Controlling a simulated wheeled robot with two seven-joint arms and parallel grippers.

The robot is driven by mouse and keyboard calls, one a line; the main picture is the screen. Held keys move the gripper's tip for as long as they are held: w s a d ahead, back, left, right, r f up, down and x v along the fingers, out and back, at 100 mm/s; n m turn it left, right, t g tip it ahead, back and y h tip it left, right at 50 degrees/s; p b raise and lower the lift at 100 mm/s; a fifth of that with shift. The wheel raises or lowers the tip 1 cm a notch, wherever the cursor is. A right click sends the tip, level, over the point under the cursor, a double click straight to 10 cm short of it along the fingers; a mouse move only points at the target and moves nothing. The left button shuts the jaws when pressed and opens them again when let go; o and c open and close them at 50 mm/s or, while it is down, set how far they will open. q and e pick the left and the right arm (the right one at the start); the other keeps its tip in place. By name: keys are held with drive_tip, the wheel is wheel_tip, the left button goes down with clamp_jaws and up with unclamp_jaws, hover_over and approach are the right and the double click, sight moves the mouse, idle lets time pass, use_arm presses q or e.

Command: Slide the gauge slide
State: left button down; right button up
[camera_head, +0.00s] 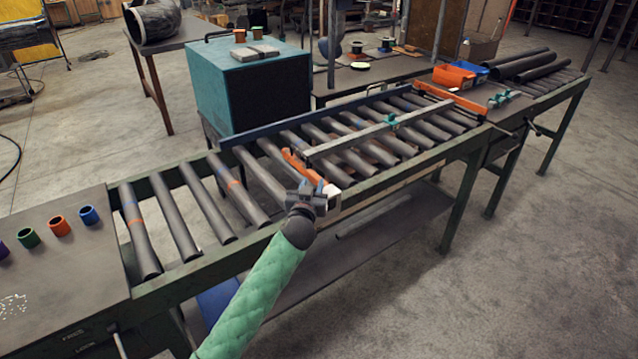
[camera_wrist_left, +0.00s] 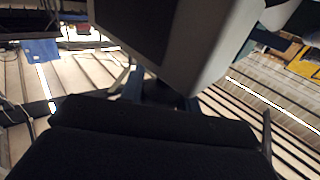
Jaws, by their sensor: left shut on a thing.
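The gauge slide, which I take to be the orange arm (camera_head: 297,166), lies across the rollers at the left end of a pale grey rail (camera_head: 360,136). My left gripper (camera_head: 318,194) is at its near end, above the front edge of the conveyor. The gripper is shut on this near end, and its fingers hide most of the grip. In the left wrist view a pale block with a dark face (camera_wrist_left: 205,45) fills the top middle, beyond the dark gripper body. A small teal clamp (camera_head: 390,119) sits on the rail. My right gripper is not in view.
A second orange arm (camera_head: 449,98) crosses the rollers at the right. A blue bar (camera_head: 300,116) runs along the back edge. A teal box (camera_head: 250,85) stands behind the conveyor. Dark pipes (camera_head: 525,65) lie at the far right. Coloured rings (camera_head: 60,226) sit on the left table.

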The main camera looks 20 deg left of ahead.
use_arm(q)
drive_tip(key=s+a, duration=0.3)
drive_tip(key=s, duration=0.2)
drive_tip(key=shift+a, duration=0.4)
drive_tip(key=shift+s+a, duration=0.4)
drive_tip(key=shift+s, duration=0.15)
drive_tip(key=shift+f, duration=0.1)
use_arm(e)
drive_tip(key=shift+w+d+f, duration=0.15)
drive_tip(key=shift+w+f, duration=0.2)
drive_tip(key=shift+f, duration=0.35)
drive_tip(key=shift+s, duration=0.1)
use_arm(q)
drive_tip(key=c, duration=1.2)
unclamp_jaws()
drive_tip(key=shift+a, duration=0.1)
drive_tip(key=shift+o, duration=0.8)
drive_tip(key=shift+s+a, duration=0.1)
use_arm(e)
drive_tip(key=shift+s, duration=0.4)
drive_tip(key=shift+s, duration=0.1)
